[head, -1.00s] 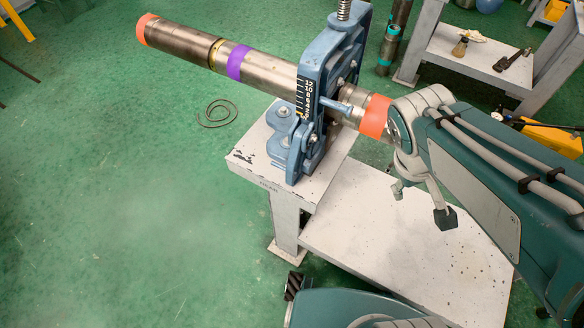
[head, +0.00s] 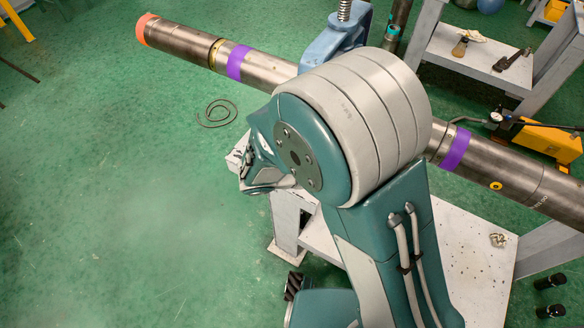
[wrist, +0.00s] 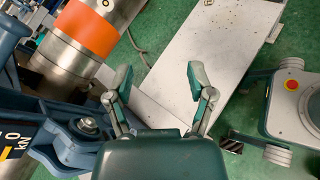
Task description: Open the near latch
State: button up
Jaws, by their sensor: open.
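The blue vise (head: 333,42) clamps a long steel pipe (head: 175,42); my arm covers most of the vise in the head view. The near latch is hidden there. In the wrist view, part of the blue vise (wrist: 40,118) fills the left side, with a bolt head (wrist: 87,125) on it. I cannot tell which part there is the latch. The pipe's orange band (wrist: 84,30) shows above it. My gripper (wrist: 158,78) is open and empty, right of the vise, over the white bench and green floor.
The white bench (head: 455,275) lies under my arm. The pipe carries on to the right, with a purple band (head: 456,150). A second white bench (head: 470,60) holds a brush and a wrench. A yellow pump (head: 548,138) stands at right. The floor at left is mostly clear.

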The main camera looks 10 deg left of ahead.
jog(key=s+a+f+n+t+y, duration=0.4)
jog(key=a+f+n+t+y, duration=0.2)
jog(key=a+f+n+t, duration=0.6)
jog(key=shift+n+g, duration=0.5)
jog(key=shift+g, duration=0.4)
jog(key=w, duration=0.7)
jog(key=w+f, duration=0.1)
jog(key=w, duration=0.2)
jog(key=shift+w, duration=0.2)
grip_shut()
